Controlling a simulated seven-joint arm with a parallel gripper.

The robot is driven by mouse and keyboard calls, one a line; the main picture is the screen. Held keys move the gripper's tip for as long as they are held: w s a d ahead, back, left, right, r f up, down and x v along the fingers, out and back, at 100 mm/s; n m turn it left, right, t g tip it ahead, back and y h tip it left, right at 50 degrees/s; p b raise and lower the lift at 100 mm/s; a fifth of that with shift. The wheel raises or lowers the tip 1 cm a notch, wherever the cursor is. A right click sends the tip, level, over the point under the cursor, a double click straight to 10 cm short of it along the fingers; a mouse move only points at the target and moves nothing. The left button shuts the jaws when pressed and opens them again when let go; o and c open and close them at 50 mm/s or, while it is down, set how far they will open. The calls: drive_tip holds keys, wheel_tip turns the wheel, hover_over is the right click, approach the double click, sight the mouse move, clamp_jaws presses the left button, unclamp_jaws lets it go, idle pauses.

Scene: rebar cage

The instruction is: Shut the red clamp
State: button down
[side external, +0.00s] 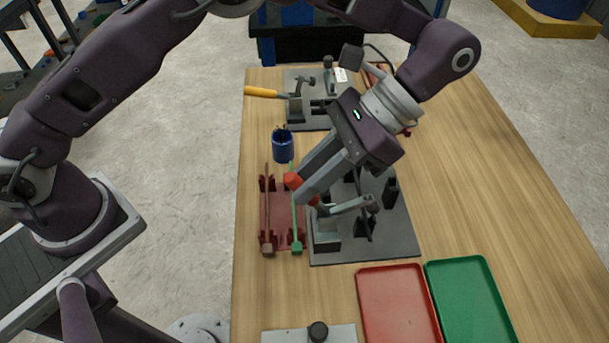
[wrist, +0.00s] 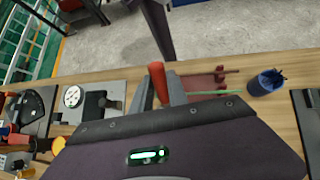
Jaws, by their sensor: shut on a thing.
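The red clamp has a red handle (side external: 293,181) and a grey metal body (side external: 328,226) on a dark grey plate. Its grey lever arm (side external: 350,205) reaches to the right. My gripper (side external: 305,192) comes down at a slant from the upper right and is shut on the red handle. In the wrist view the red handle (wrist: 158,83) sticks up between the two grey fingers of my gripper (wrist: 160,92). The clamp's body is hidden behind my gripper housing in that view.
A red rack (side external: 283,220) with a red bar and a green bar (side external: 295,225) stands close left of the clamp. A blue cup (side external: 282,146) stands behind it. A yellow-handled clamp (side external: 262,91) is farther back. Red (side external: 392,300) and green (side external: 470,300) trays lie in front.

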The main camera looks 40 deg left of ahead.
drive_tip(key=c, duration=1.3)
unclamp_jaws()
drive_tip(key=shift+s+a, duration=0.1)
